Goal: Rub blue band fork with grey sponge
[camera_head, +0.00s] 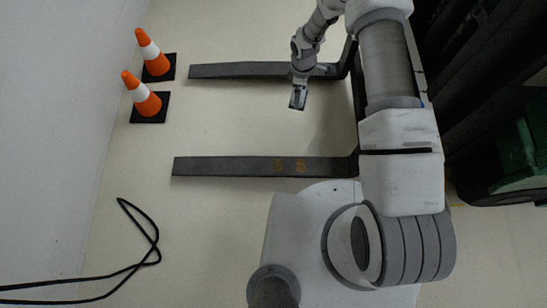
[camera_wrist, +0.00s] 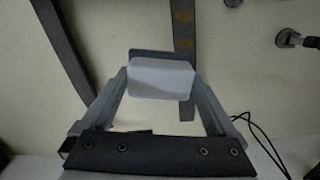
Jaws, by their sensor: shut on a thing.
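My gripper (camera_head: 298,92) is shut on the grey sponge (camera_wrist: 160,80), which sits between the two fingertips in the wrist view with a darker layer behind it. In the head view the gripper points down just in front of the upper fork (camera_head: 235,70), between the two forks. The upper fork is plain dark grey where it shows; my arm covers part of it. The lower fork (camera_head: 225,166) bears orange-brown marks, and these also show on a fork in the wrist view (camera_wrist: 184,65). I see no blue band on either fork.
Two orange and white cones (camera_head: 151,53) (camera_head: 143,97) stand on black bases left of the forks. A black cable (camera_head: 130,268) lies on the floor at lower left. A dark machine with a green part (camera_head: 520,160) is at the right. The floor between the forks is clear.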

